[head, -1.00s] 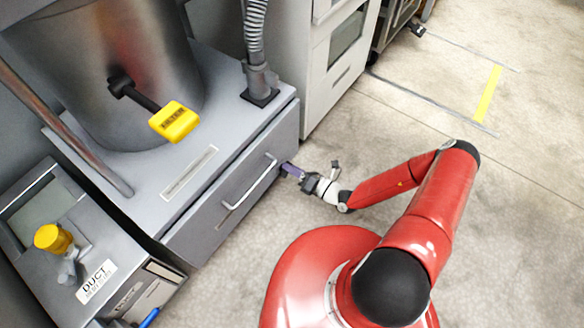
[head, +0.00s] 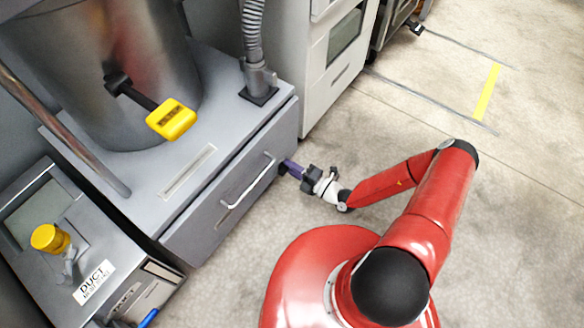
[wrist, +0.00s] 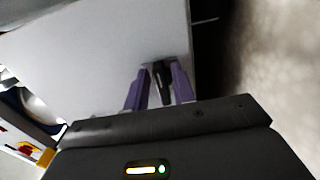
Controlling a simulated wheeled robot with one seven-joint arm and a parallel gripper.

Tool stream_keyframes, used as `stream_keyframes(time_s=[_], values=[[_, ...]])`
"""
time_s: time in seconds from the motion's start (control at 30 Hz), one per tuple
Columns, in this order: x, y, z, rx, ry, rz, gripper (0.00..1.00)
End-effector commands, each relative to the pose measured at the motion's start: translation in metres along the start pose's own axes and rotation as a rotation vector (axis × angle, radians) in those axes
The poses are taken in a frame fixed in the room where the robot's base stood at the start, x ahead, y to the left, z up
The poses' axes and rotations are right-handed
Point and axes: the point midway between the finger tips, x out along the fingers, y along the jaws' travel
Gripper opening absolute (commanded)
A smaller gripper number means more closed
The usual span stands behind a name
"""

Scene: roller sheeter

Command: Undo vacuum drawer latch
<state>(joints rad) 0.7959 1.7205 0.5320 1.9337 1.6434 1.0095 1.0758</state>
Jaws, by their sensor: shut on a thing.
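The grey vacuum drawer (head: 215,205) is the front of the cabinet, with a silver bar handle (head: 250,187) across it. Its dark latch (wrist: 162,80) shows in the wrist view on the grey drawer face (wrist: 95,60), near that face's right edge. My gripper (head: 288,167) is at the right end of the drawer front. In the wrist view my gripper's two purple fingers (wrist: 160,85) stand one on each side of the latch and are shut on it. In the head view the fingers mostly hide the latch.
A steel drum with a yellow FILTER handle (head: 171,119) stands on the cabinet. A grey DUCT box (head: 70,250) with a yellow knob (head: 50,238) is at the left. A white cabinet (head: 335,70) stands behind. The floor (head: 420,120) to the right is open.

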Motion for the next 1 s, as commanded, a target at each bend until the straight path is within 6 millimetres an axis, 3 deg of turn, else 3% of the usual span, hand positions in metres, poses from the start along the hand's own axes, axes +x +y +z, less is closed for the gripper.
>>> stream_keyframes(time_s=[0.47, 0.5, 0.53, 0.83, 1.0], values=[[0.000, -0.001, 0.000, 0.014, 0.001, -0.002, 0.03], [0.000, -0.001, 0.000, 0.014, 0.001, -0.002, 0.28], [0.000, -0.001, 0.000, 0.014, 0.001, -0.002, 0.32], [-0.001, 0.000, 0.000, 0.013, 0.000, -0.001, 0.34], [-0.020, 0.000, 0.001, 0.012, -0.003, -0.003, 0.34]])
